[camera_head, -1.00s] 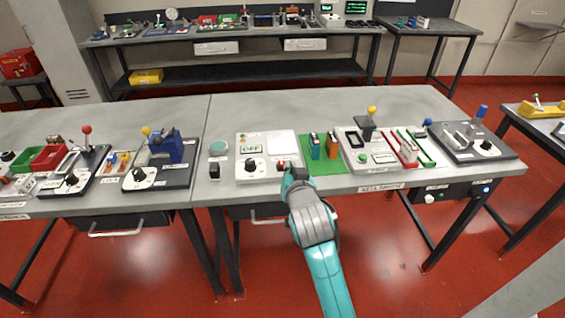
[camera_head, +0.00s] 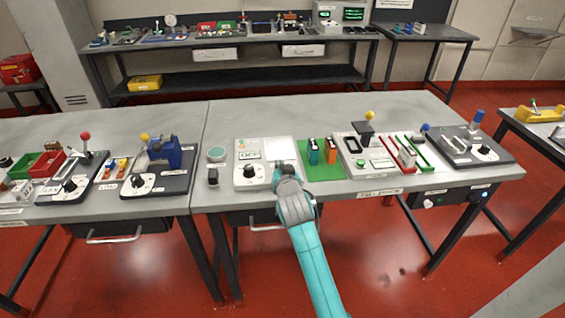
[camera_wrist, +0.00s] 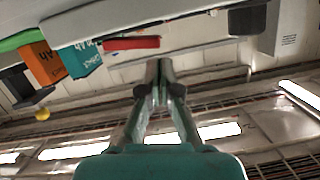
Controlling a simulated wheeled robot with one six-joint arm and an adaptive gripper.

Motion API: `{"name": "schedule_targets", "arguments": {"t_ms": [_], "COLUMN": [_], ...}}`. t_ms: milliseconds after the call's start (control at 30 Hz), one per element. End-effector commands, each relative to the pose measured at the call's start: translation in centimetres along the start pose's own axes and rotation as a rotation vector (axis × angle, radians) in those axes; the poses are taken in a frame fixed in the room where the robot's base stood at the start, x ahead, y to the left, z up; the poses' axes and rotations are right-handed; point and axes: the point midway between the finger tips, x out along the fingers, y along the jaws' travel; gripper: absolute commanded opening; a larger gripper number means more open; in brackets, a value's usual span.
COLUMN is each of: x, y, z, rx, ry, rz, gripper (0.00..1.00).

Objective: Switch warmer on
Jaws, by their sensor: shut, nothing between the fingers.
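The likely warmer is a white unit (camera_head: 243,181) on the middle bench. It has a small green-framed display (camera_head: 250,155), seeming to read OFF, a black dial (camera_head: 250,171) and a pale square plate (camera_head: 281,147). My gripper (camera_head: 286,167) is at the unit's front right corner and hides what lies there. In the wrist view my gripper (camera_wrist: 159,65) has its fingers together with nothing between them. A red bar-shaped part (camera_wrist: 131,43) shows beyond the fingertips, up and left; I cannot tell whether it is a switch. Contact is not clear.
A green mat (camera_head: 325,172) with orange and teal battery blocks lies right of the unit. A black knob block (camera_head: 213,177) and round green pad (camera_head: 216,154) stand to its left. The bench front edge runs just below my gripper.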

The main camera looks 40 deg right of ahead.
Motion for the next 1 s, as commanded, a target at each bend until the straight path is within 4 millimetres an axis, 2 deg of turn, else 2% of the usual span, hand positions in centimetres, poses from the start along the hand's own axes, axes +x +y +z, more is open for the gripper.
{"name": "schedule_targets", "arguments": {"t_ms": [167,500,667,1000], "x": [0.2,0.2,0.4,0.5], "y": [0.0,0.0,-0.2,-0.4], "z": [0.9,1.0,1.9,1.1], "rx": [0.0,-0.003,-0.093,-0.085], "ry": [0.0,0.0,-0.001,0.002], "rz": [0.0,0.0,0.022,0.021], "gripper": [0.0,0.0,0.0,0.0]}}
